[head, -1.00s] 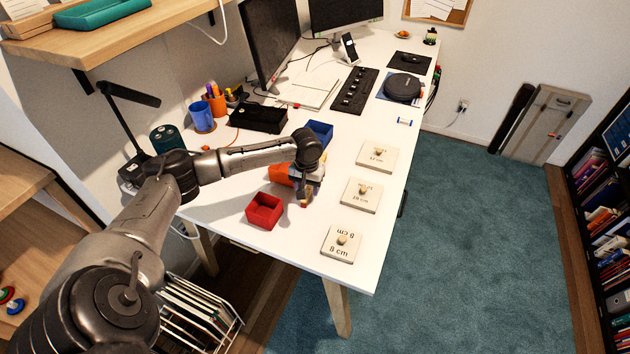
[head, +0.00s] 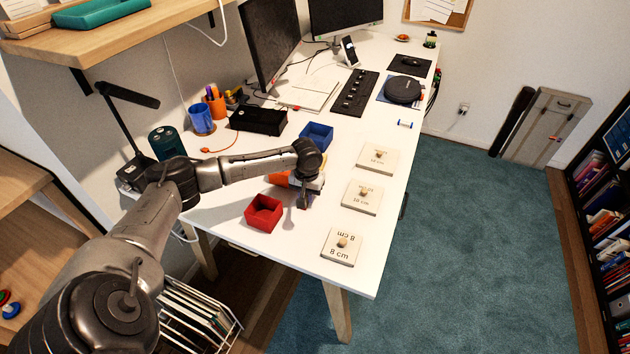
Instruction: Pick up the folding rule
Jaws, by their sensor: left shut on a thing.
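My left gripper (head: 303,202) points down over the white desk, just right of the red box, at the end of my arm reaching in from the left. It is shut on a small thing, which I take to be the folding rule. The rule itself is hidden or too small to make out at the fingertips now; a wood-coloured piece showed there a second ago. My right gripper is not in view.
A red open box (head: 263,213) stands left of the gripper. Knobbed boards marked in cm, including an 8 cm board (head: 341,248), lie to the right.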

